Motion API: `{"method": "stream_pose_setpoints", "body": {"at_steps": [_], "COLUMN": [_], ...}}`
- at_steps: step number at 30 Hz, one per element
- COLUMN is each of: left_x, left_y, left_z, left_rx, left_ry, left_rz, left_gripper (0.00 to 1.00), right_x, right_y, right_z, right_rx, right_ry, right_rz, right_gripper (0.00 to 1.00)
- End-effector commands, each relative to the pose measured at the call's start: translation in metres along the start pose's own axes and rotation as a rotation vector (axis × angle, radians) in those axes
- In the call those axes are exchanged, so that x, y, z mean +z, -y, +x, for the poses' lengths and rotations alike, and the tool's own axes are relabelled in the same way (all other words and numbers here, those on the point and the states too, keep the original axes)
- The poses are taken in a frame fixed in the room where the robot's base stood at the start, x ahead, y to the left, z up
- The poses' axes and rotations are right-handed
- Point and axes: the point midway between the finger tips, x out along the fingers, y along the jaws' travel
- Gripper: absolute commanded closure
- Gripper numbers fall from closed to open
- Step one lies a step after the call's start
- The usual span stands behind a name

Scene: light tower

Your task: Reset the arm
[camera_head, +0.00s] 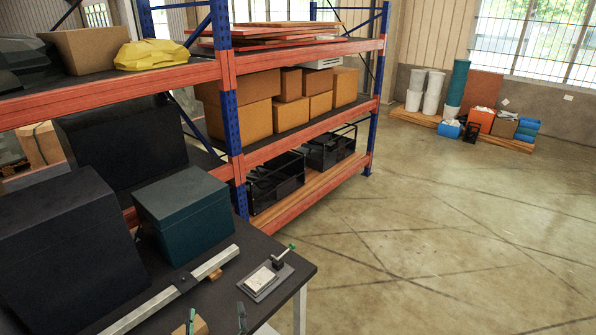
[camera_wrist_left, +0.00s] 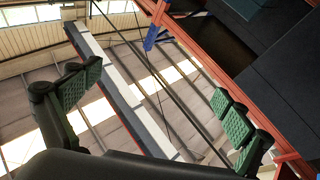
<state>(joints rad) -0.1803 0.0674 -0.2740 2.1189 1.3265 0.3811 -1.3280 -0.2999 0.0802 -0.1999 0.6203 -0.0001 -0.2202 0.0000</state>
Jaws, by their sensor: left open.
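My left gripper (camera_head: 216,319) shows at the bottom edge of the head view, its two fingertips apart over the near part of the dark table (camera_head: 292,262). In the left wrist view its green-padded fingers (camera_wrist_left: 158,103) are spread wide with nothing between them. The wrist camera looks up at the ceiling and the shelf. A long silver bar (camera_head: 160,299) lies across the table. A small flat metal device with a green-tipped lever (camera_head: 265,280) sits to its right, near the table edge. My right gripper is not in view.
Dark boxes (camera_head: 55,240) and a teal box (camera_head: 185,215) stand at the table's back left. A blue and orange shelf (camera_head: 229,110) with cartons and black crates rises behind. Open concrete floor (camera_head: 450,240) lies to the right, with bins along the far wall.

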Motion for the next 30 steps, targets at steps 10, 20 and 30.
{"method": "stream_pose_setpoints", "body": {"at_steps": [10,20,30], "left_x": [0.044,0.115,0.099], "left_y": [-0.055,0.051,0.147], "left_z": [-0.089,-0.242,-0.333], "left_rx": [0.561,0.496,0.176], "left_ry": [0.383,1.165,1.561], "left_rz": [0.078,0.196,0.25], "left_gripper": [0.03,0.03,0.03], "right_x": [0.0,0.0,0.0], "right_y": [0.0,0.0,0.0], "right_z": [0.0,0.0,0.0], "right_rx": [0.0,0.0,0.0], "right_ry": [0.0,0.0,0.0], "right_rz": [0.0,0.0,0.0], "right_gripper": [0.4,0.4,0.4]}}
